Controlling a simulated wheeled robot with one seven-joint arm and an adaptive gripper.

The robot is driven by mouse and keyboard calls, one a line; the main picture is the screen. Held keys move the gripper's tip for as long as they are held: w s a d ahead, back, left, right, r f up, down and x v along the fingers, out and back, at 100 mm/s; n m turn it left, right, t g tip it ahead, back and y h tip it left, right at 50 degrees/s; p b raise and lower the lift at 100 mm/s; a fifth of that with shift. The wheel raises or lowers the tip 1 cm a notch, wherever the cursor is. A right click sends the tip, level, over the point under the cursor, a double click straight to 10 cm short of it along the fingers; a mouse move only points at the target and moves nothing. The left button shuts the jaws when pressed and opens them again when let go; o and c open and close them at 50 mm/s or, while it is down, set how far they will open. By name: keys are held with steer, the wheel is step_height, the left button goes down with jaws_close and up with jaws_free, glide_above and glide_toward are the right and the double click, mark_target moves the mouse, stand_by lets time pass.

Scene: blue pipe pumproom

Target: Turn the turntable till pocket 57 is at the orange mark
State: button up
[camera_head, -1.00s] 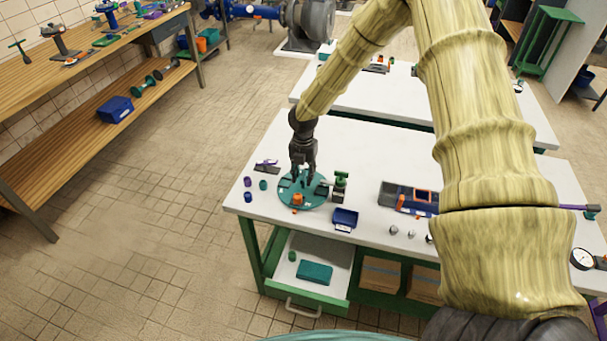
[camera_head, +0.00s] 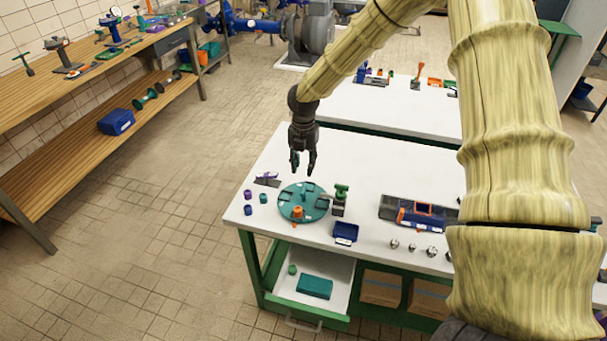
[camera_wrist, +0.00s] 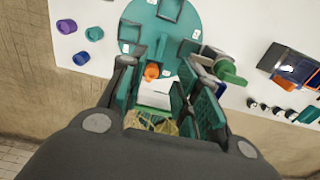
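The teal turntable (camera_head: 290,207) lies flat on the white table, with dark pockets and small white labels around it. The labels are too small to read. An orange part (camera_head: 297,212) stands at its near edge; it also shows in the wrist view (camera_wrist: 152,71). I cannot tell whether that part is the orange mark. My gripper (camera_head: 304,172) hangs above the turntable's far side, apart from it. In the wrist view its two fingers (camera_wrist: 165,95) are spread with nothing held between them, and they cover part of the turntable.
A green-topped device (camera_head: 340,198) stands close at the turntable's right. A blue bin (camera_head: 345,232) is at the table's front edge. Purple and teal cups (camera_head: 249,196) stand at the left. A dark tray (camera_head: 415,212) with several knobs before it lies to the right. An open drawer (camera_head: 318,280) juts out below.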

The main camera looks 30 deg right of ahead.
steer(key=shift+r, duration=0.9)
steer(key=s+a+f+m+y, duration=0.1)
steer(key=s+a+f+m, duration=0.35)
steer(key=f, duration=0.25)
steer(key=s+a+f+m+y, duration=0.1)
steer(key=s+a+f+m, duration=0.2)
steer(key=s+a+f, duration=0.35)
steer(key=s+a+f+m, duration=0.1)
steer(key=s+f+m, duration=0.3)
steer(key=s, duration=0.3)
steer(key=s+a+f+m, duration=0.2)
steer(key=s+f+m, duration=0.2)
steer(key=s+m, duration=0.1)
steer(key=s+a+f+m, duration=0.2)
steer(key=s+f+m, duration=0.2)
steer(key=s, duration=0.4)
steer(key=shift+s+f, duration=0.3)
steer(key=shift+f, duration=0.05)
steer(key=s+d+f+m+h, duration=0.1)
steer(key=s+d+m+h, duration=0.1)
steer(key=s+m, duration=0.7)
steer(key=shift+n, duration=0.85)
steer(key=f+b, duration=0.1)
steer(key=s+f+b, duration=0.1)
steer(key=f+b, duration=0.1)
steer(key=s+f+b, duration=0.1)
steer(key=f+b, duration=0.1)
steer(key=shift+d+f, duration=0.2)
steer(key=shift+d, duration=0.05)
